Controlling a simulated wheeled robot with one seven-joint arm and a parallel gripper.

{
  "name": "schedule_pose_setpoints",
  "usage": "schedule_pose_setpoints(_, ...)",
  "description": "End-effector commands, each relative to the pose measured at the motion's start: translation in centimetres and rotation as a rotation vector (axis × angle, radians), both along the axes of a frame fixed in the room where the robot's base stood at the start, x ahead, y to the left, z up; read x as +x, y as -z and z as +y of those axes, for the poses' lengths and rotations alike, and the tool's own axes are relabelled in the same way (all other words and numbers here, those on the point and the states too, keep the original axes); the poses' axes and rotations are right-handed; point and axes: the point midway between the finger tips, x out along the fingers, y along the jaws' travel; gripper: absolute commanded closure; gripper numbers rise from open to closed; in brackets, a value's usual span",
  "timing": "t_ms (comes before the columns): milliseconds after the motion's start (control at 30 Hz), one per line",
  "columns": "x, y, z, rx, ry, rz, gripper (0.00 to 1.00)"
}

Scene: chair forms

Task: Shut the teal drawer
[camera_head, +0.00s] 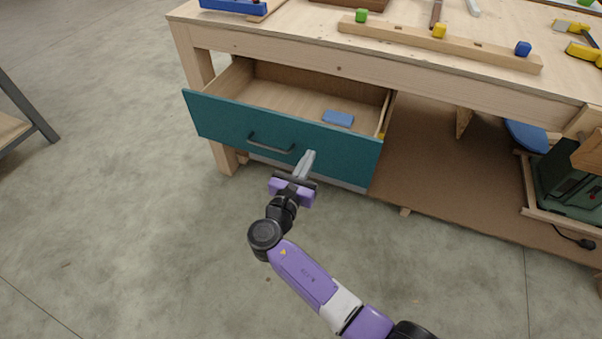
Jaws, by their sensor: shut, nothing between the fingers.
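The teal drawer (345,153) stands pulled out from under the wooden workbench, with its open wooden inside showing. A dark bar handle (270,145) is on the left half of its front. A small blue block (338,118) lies inside the drawer near its front right. My gripper (310,154) is shut and empty, in front of the drawer front just right of the handle. Its fingertips overlap the teal front in the picture; I cannot tell whether they touch it.
The workbench top (310,40) holds a long wooden rail (400,38) with coloured blocks. A green machine (570,185) sits on the lower shelf (450,185) at the right. A metal-legged stand (30,108) is at the far left. The concrete floor (130,230) before the drawer is clear.

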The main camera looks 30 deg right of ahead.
Motion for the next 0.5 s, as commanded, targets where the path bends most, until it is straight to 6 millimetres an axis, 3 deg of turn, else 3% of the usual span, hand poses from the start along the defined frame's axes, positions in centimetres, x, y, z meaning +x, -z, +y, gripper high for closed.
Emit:
schedule_pose_setpoints(200,2.1,0.1,-3.0,0.001,0.002,-0.001,1.00)
schedule_pose_setpoints(500,3.2,0.0,-4.4,0.001,0.000,-0.001,1.00)
